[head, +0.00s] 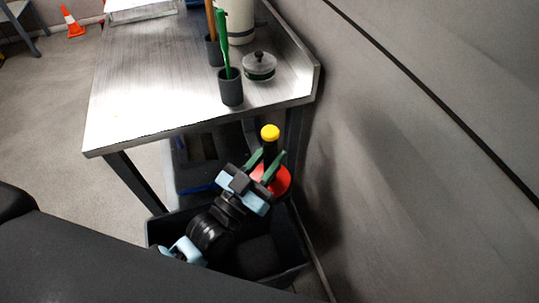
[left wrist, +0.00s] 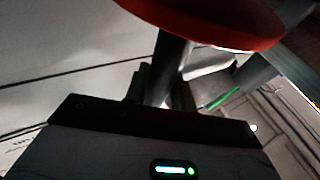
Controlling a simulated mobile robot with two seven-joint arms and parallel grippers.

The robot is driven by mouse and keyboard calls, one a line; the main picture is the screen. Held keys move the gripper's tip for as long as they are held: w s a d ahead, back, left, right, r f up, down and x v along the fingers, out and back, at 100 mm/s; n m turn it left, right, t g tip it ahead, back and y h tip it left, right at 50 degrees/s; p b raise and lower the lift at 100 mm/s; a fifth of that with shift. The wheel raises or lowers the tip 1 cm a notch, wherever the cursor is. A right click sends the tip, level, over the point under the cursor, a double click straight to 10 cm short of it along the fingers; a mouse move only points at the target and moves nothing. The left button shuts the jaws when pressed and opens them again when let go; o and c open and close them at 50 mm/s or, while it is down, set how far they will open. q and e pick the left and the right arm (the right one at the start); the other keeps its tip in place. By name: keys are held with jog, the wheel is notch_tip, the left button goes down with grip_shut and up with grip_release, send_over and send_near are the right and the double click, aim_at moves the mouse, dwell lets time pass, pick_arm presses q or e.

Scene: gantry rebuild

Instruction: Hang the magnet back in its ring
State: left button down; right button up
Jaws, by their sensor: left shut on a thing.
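The magnet has a yellow knob (head: 270,132), a black shaft and a red disc (head: 275,180). My left gripper (head: 267,164) is shut on the magnet's shaft, between knob and disc. In the left wrist view the red disc (left wrist: 215,18) fills the top, and the grey shaft (left wrist: 172,62) runs down between the fingers. I cannot make out the ring in either view. My right gripper is not in view.
A metal table (head: 160,85) carries a dark cup (head: 231,90) with a green-handled tool, a second dark cup (head: 213,48), a lidded dish (head: 260,66) and a pale cylinder (head: 238,18). The dark bin (head: 158,232) stands below. A grey wall (head: 420,150) closes off the right.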

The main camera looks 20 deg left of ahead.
pick_arm(q)
jog(key=shift+f, duration=0.45)
dwell(0.4)
jog(key=c, duration=1.1)
grip_release()
jog(key=shift+f, duration=0.1)
jog(key=shift+s, duration=0.1)
jog(key=b+v, duration=0.1)
jog(key=v, duration=0.5)
jog(key=shift+f, duration=0.1)
jog(key=shift+b+v, duration=0.3)
jog(key=shift+v, duration=0.45)
